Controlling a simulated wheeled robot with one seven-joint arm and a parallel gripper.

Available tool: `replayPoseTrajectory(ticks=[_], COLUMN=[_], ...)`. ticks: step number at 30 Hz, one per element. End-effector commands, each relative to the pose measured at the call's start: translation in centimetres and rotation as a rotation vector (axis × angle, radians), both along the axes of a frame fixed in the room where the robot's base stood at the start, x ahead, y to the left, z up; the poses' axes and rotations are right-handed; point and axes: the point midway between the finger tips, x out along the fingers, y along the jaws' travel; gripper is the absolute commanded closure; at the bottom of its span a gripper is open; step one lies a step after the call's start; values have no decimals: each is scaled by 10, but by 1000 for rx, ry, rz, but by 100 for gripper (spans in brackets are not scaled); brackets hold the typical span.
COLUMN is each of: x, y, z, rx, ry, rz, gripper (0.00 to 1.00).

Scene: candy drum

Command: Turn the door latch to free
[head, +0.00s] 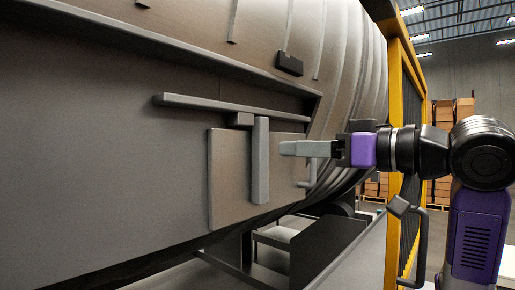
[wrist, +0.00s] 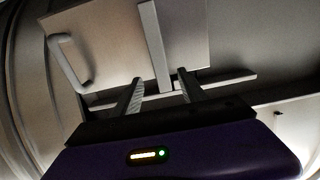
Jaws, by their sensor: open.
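The drum's door panel (head: 232,185) is a flat plate on the drum's side, and it also shows in the wrist view (wrist: 105,45). The latch (head: 260,165) is a grey bar standing upright across the panel, beside a small block at its upper end. My gripper (head: 284,148) points left at the latch in the head view, its tips just right of the bar. In the wrist view the open fingers (wrist: 160,77) appear on either side of the latch bar (wrist: 153,45). No contact shows; I cannot tell the exact gap in depth. Nothing is held.
A bent door handle (head: 309,172) sticks out right of the latch, below my gripper; it shows in the wrist view (wrist: 68,65). A horizontal rail (head: 215,105) juts out above the panel. A yellow frame post (head: 405,110) stands at right, with another handle (head: 420,240) lower down.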

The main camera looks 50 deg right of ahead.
Motion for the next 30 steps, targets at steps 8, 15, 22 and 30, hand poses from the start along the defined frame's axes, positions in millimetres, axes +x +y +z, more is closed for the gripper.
replayPoseTrajectory(ticks=[8,15,22,30], x=[39,68,75,75], y=[2,3,3,3], z=[1,1,0,0], rx=[2,2,0,0], ry=[3,2,1,0], rz=[3,2,0,0], gripper=[51,51,51,72])
